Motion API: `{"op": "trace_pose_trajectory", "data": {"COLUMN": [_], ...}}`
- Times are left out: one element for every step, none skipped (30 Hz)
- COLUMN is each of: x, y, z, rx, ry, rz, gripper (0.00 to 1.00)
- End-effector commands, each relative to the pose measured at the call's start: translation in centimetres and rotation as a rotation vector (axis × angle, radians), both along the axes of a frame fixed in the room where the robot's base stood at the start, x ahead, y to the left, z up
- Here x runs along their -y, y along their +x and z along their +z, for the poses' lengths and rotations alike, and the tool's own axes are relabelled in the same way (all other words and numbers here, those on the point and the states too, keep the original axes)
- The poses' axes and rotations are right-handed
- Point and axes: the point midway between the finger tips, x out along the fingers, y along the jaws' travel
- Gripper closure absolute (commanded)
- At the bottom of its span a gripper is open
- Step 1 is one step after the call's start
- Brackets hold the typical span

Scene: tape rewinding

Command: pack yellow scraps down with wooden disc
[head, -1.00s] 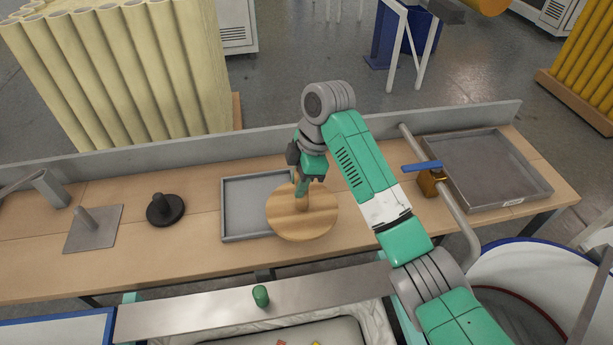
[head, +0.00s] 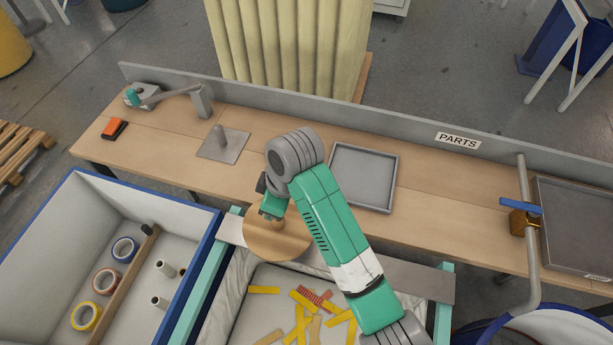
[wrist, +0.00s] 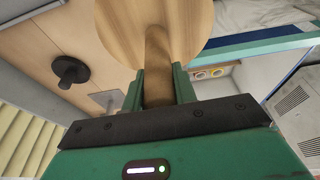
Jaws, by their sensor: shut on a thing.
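The wooden disc (head: 275,238) is round and pale, with an upright handle. My gripper (head: 272,208) is shut on that handle and holds the disc over the far rim of the lined bin. In the wrist view the handle (wrist: 158,70) sits between the two green fingers of my gripper (wrist: 158,85), and the disc (wrist: 150,22) spreads beyond it. The yellow scraps (head: 303,297) lie loose on the floor of the lined bin (head: 215,322), with a red toothed piece and some tan pieces among them. Part of the bin is hidden by my arm.
A metal strip (head: 420,284) spans the bin's far side. The blue-rimmed box (head: 62,215) with tape rolls (head: 104,281) stands to the left.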

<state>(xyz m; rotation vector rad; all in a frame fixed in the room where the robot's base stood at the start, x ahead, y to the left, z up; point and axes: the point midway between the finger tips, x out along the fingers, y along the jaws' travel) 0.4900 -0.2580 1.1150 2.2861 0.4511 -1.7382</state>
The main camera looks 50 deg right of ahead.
Motion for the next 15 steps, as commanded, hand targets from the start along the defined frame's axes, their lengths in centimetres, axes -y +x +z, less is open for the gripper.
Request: {"op": "trace_pose_trajectory", "data": {"x": [-1.6, -2.3, -3.4, -4.2, -5.0, -6.0, -6.8, -7.6, -8.6, -9.3, -10.0, -10.8, -11.5, -12.1, -12.8], "y": [0.2, 0.2, 0.2, 0.2, 0.1, 0.0, -0.2, -0.4, -0.7, -1.0, -1.3, -1.8, -2.2, -2.6, -3.1], "z": [1.0, 1.1, 1.2, 1.3, 1.3, 1.3, 1.4, 1.3, 1.2, 1.0, 0.9, 0.7, 0.4, 0.2, -0.1], "rx": [0.001, 0.000, 0.000, 0.000, 0.000, -0.001, -0.001, -0.003, -0.002, -0.002, -0.003, -0.002, -0.003, -0.004, -0.004], "ry": [0.003, 0.002, 0.004, 0.002, 0.003, 0.004, 0.003, 0.004, 0.004, 0.003, 0.004, 0.003, 0.003, 0.002, 0.003], "rz": [-0.010, -0.019, -0.031, -0.042, -0.053, -0.066, -0.077, -0.087, -0.101, -0.110, -0.118, -0.128, -0.134, -0.140, -0.146], "gripper": [1.00, 1.00, 1.00, 1.00, 1.00, 1.00, 1.00, 1.00, 1.00, 1.00, 1.00, 1.00, 1.00, 1.00, 1.00]}}
